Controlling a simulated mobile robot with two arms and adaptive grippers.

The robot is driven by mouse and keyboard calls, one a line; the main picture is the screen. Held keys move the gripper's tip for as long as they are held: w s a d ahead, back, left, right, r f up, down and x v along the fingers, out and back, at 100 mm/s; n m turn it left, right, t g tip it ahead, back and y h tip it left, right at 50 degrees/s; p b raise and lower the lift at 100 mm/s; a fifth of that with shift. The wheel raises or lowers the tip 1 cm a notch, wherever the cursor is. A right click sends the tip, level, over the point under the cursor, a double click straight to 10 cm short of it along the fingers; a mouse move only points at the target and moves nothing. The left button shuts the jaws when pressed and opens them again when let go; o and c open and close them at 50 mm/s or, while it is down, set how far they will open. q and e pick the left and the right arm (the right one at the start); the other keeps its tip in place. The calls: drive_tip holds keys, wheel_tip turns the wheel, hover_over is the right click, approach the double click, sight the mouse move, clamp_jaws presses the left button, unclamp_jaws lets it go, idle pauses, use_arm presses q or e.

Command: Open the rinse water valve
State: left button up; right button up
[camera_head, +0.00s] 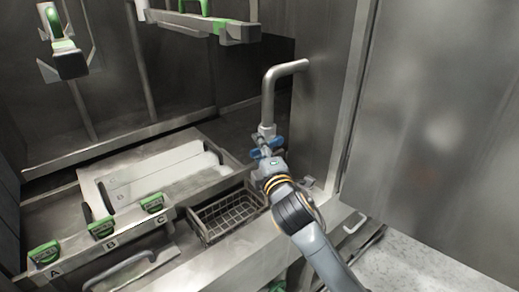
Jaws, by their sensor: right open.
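The rinse water valve has a blue handle (268,148) and sits at the lower end of a bent grey pipe (268,98) that comes out of the steel wall. My right gripper (264,160) is open and right at the blue handle, reaching up from the lower right. Its fingers are small in the picture and partly overlap the valve, so I cannot tell whether they touch the handle. The valve's lower part is hidden behind the gripper. My left gripper is not in view.
A wire basket (228,212) is just left of my right arm. Green clips marked A, B and C (152,203) line the front rim. A steel panel (435,125) stands close on the right. A green and grey rail (205,24) hangs above.

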clamp_jaws()
drive_tip(key=shift+w+d+f+n+t+y+b, duration=0.15)
drive_tip(key=shift+f+n+t+y+b, duration=0.15)
drive_tip(key=shift+f+n+b, duration=0.6)
drive_tip(key=shift+w+d+f+n+t+y+b, duration=0.1)
drive_tip(key=shift+d+f+n+t+y+b, duration=0.25)
drive_tip(key=shift+n+b, duration=1)
drive_tip(key=shift+w+f+n+t+y+b, duration=0.15)
drive_tip(key=shift+f+n+t+b, duration=0.45)
drive_tip(key=shift+n, duration=0.85)
drive_tip(key=shift+f, duration=0.1)
unclamp_jaws()
